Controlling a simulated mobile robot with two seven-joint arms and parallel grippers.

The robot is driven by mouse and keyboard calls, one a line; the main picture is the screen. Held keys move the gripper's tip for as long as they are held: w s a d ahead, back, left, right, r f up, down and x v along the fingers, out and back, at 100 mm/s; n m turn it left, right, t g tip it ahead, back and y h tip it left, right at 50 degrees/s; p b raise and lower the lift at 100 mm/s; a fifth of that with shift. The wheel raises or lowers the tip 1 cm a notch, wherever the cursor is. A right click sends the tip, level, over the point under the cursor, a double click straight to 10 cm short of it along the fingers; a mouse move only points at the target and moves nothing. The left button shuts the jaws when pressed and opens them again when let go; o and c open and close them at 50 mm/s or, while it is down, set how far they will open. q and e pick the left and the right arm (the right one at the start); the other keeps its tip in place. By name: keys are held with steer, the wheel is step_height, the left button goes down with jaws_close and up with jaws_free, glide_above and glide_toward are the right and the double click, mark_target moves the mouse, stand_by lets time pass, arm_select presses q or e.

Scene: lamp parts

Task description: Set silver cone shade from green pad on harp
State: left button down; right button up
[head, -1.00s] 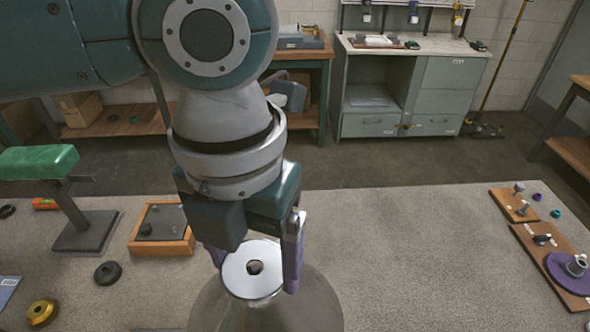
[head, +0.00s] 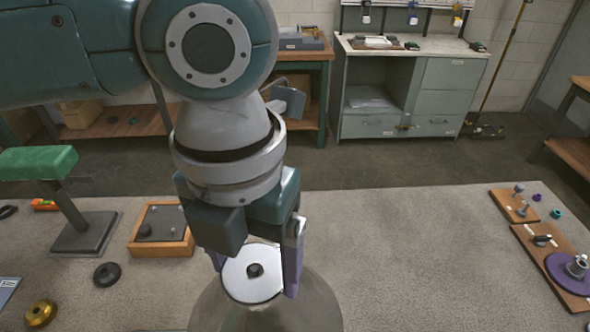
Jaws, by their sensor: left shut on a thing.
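The silver cone shade (head: 300,308) is at the bottom centre of the head view. My left gripper (head: 254,272) comes down from above and is shut on the shade, with one purple finger on each side of the top disc. A stand with a green pad (head: 38,162) on top is at the left, with nothing on the pad. I cannot make out the harp. My right gripper is not in view.
A wooden tray (head: 160,249) with small parts sits left of the shade. A black ring (head: 107,273) and a brass piece (head: 40,313) lie at the left. Wooden boards (head: 545,262) with a purple disc (head: 568,272) are at the right. The table's middle right (head: 420,250) is clear.

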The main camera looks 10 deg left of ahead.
arm_select(q)
steer(key=shift+f, duration=0.3)
stand_by(0.8)
jaws_free()
stand_by(0.3)
